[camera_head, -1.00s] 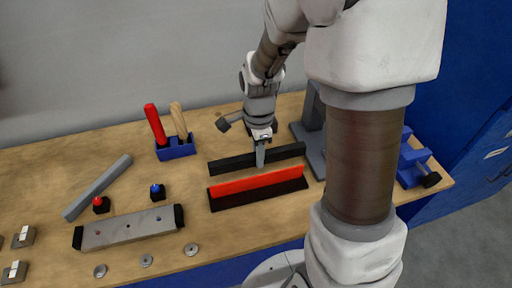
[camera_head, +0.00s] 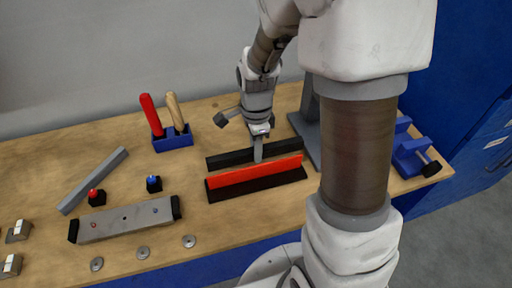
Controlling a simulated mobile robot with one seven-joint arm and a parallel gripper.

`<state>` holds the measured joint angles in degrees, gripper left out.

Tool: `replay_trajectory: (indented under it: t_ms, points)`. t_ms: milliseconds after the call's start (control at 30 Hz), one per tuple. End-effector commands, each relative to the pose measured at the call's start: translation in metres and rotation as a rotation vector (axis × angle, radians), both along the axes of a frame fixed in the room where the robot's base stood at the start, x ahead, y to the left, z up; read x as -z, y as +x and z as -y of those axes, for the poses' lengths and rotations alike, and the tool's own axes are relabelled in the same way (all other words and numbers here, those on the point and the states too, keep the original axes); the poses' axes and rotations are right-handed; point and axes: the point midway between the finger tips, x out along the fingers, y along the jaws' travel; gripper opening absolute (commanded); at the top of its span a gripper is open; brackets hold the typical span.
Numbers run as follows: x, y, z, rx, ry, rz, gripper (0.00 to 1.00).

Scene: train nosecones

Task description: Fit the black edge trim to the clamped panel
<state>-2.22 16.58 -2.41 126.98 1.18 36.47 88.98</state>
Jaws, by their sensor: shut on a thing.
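The black edge trim (camera_head: 226,159) is a long dark bar just behind the red panel. My gripper (camera_head: 258,153) points down and is shut on the trim near its middle. The red panel (camera_head: 256,172) stands upright along a black base (camera_head: 256,186) on the bench. The trim runs nearly parallel to the panel, and a narrow gap shows between them in this view. I cannot tell how high the trim is above the bench. The gripper's fingers hide a small part of the trim.
A grey upright stand (camera_head: 308,130) is close to the trim's right end. A blue vise (camera_head: 412,158) is at the bench's right. A blue tool holder (camera_head: 174,138) with two handles stands behind left. A grey bar (camera_head: 128,218) with black ends lies at left among small parts.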

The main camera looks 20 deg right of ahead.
Motion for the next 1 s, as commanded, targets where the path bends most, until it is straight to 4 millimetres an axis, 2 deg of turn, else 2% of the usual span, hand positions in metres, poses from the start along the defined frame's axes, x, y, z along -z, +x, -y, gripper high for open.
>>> replay_trajectory:
  t_ms: [1000]
  points:
    - [0.053,0.0,0.0,0.0,0.0,0.0,0.0]
